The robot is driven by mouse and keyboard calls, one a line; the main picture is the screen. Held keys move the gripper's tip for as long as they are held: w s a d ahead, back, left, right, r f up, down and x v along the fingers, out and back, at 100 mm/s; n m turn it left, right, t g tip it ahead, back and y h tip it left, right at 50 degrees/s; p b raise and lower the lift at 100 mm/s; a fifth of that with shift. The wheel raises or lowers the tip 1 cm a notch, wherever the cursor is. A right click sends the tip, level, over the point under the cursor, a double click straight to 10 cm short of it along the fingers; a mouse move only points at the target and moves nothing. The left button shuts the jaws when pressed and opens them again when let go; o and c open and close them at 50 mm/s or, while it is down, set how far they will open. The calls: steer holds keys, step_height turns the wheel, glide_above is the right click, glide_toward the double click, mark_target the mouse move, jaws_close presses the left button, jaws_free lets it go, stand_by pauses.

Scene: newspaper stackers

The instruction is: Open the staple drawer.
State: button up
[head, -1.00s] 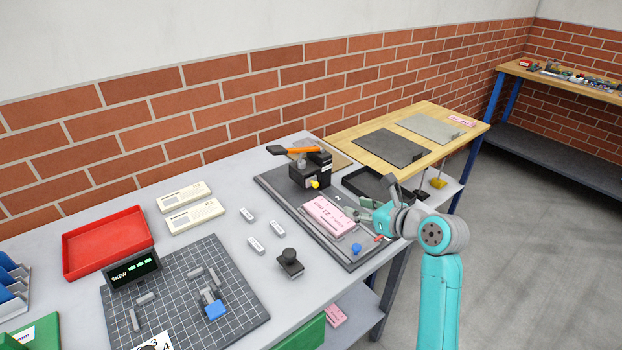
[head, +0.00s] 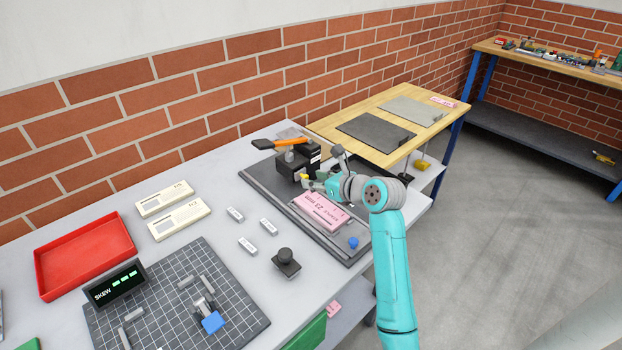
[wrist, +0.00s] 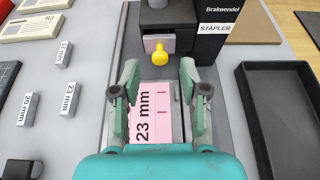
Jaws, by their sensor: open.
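The black stapler (head: 294,158) with an orange lever (head: 276,143) stands at the back of the dark mat. Its staple drawer (wrist: 160,41) is a small grey front under the stapler body, with a yellow knob (wrist: 160,56) sticking out towards me. I cannot tell whether the drawer is fully closed. My gripper (wrist: 159,66) is open and empty, its two fingers apart on either side of the line to the knob. The knob shows just beyond the fingertips, apparently untouched. In the head view my gripper (head: 314,183) is close in front of the stapler and partly hides the drawer.
A pink block marked 23 mm (wrist: 148,110) lies under my gripper on the mat. A black tray (wrist: 275,110) is at the right. Several small white labelled blocks (head: 268,226) lie left of the mat. A blue knob (head: 353,242) is near the mat's front.

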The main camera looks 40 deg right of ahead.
steer(key=shift+x, duration=1.1)
jaws_close()
steer(key=shift+s+d, duration=0.15)
steer(key=shift+s, duration=3.35)
jaws_free()
steer(key=v, duration=1.2)
